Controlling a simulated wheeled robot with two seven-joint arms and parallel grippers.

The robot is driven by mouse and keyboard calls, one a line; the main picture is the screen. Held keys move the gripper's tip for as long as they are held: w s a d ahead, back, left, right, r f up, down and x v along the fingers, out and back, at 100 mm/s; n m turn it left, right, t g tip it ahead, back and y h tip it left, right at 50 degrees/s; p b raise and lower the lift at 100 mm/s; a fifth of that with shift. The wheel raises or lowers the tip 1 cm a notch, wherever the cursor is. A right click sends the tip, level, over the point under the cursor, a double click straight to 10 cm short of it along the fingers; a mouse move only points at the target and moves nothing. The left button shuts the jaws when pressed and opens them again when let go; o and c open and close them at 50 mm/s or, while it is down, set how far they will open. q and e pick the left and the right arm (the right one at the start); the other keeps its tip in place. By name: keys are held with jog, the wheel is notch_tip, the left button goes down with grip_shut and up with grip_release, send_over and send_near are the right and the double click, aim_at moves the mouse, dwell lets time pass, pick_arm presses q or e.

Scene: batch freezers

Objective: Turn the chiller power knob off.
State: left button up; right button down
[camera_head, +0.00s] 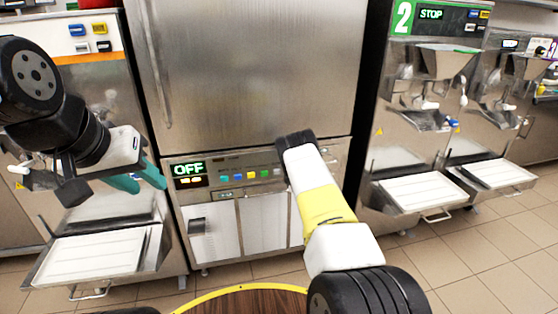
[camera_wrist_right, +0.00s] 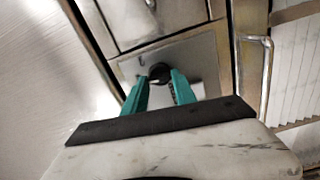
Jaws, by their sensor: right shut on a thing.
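The chiller (camera_head: 245,75) is the tall steel cabinet in the middle of the head view, and its panel display (camera_head: 188,169) reads OFF. The black knob (camera_wrist_right: 159,73) sits on a steel plate in the right wrist view. My right gripper (camera_wrist_right: 160,80) has its teal fingers on both sides of the knob and is shut on it. In the head view my right arm hides the knob and the right gripper. My left gripper (camera_head: 145,180) has its teal fingers apart and looks empty, at the left in front of the chiller's side.
A machine with a white tray (camera_head: 95,255) stands at the left. Machine 2 (camera_head: 430,70) and another machine stand at the right, with trays (camera_head: 425,190) sticking out. Colored buttons (camera_head: 250,174) line the chiller panel. A round wooden top (camera_head: 240,302) with a yellow rim is at the bottom. Tiled floor is free at lower right.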

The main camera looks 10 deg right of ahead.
jog(key=shift+d+r+n, duration=0.15)
jog(key=shift+d+n, duration=0.05)
jog(key=shift+n, duration=0.3)
jog(key=c, duration=1)
grip_release()
jog(key=s, duration=0.8)
jog(key=shift+d, duration=0.1)
